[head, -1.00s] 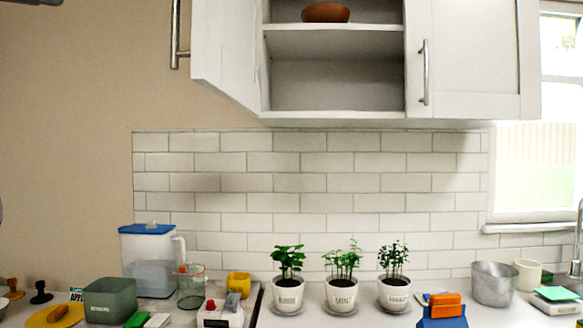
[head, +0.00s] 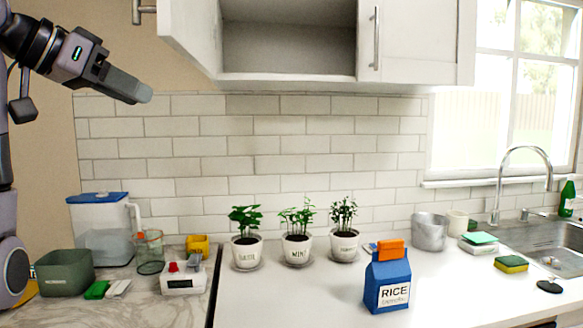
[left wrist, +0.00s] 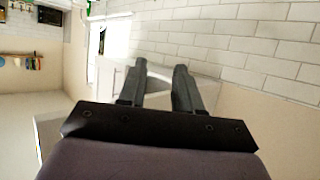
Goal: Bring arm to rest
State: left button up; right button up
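My left arm comes in from the left in the head view, with its gripper (head: 143,94) raised in the air in front of the tiled wall, above the counter and left of the open wall cabinet. In the left wrist view, the two fingers of the left gripper (left wrist: 160,68) stand apart with a clear gap between them. Nothing shows between the fingers. My right gripper is in neither view.
The open cabinet door (head: 188,42) is right of the gripper. Below stand a water pitcher (head: 106,230), green bin (head: 65,274), potted herbs (head: 297,248), and blue rice bag (head: 387,284). A sink (head: 540,236) is right; the counter's front middle is clear.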

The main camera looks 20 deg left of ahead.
pick_arm(q)
jog(key=w+d+f+g+y, duration=0.1)
jog(key=w+d+f, duration=0.25)
jog(key=f, duration=0.65)
jog(key=w+d+f+g+y, duration=0.15)
jog(key=w+f, duration=0.25)
jog(key=f, duration=0.7)
jog(key=s+d+f+g, duration=0.1)
jog(key=d+f, duration=0.1)
jog(key=f, duration=0.6)
jog(key=s+d+f+g, duration=0.1)
jog(key=d+f, duration=0.2)
jog(key=f, duration=0.5)
jog(key=s+d+f+g+y, duration=0.1)
jog(key=s+d+f, duration=0.2)
jog(key=s+f, duration=0.75)
jog(key=s+d+f+g, duration=0.2)
jog(key=s+f, duration=0.8)
jog(key=f, duration=0.2)
jog(key=s+f+n+g, duration=0.1)
jog(key=s+f+n, duration=0.1)
jog(key=s, duration=0.9)
jog(key=w+d+f+t+h, duration=0.1)
jog(key=w+d+f+t, duration=0.2)
jog(key=w+f+t, duration=0.3)
notch_tip(320, 180, down, 3)
jog(key=shift+w+d+f+m+t, duration=0.15)
jog(key=shift+w+d+m+t, duration=0.2)
jog(key=shift+w, duration=0.1)
